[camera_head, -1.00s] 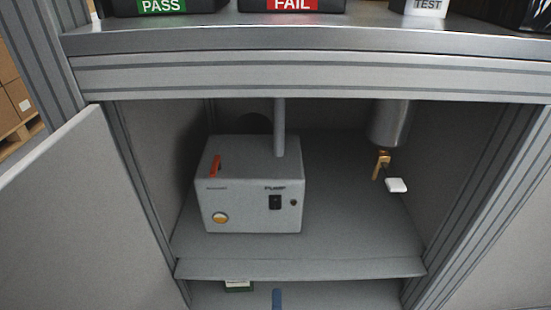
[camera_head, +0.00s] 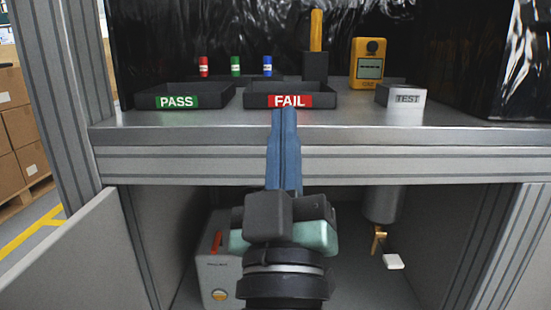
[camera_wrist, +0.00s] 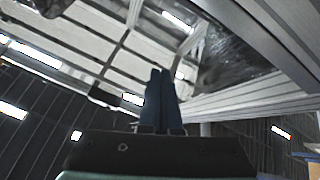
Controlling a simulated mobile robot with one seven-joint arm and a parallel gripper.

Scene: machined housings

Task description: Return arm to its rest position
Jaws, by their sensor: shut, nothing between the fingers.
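My gripper (camera_head: 285,112) is in the lower middle of the head view, in front of the bench's front edge. Its blue fingers point up and lie together, with nothing between them. The fingertips overlap the lower edge of the FAIL tray in the picture; I cannot tell how far apart they are. In the wrist view the shut dark fingers (camera_wrist: 160,95) point up toward a bright ceiling with lamps. My wrist and arm cover part of the open cabinet below.
On the bench (camera_head: 350,132) stand the PASS tray (camera_head: 185,88), the FAIL tray (camera_head: 325,105), a TEST block (camera_head: 401,95), a yellow meter (camera_head: 369,63) and three small coloured cylinders (camera_head: 236,66). Below are a grey pump box (camera_head: 216,277), a brass valve (camera_head: 378,240) and an open door (camera_head: 70,255).

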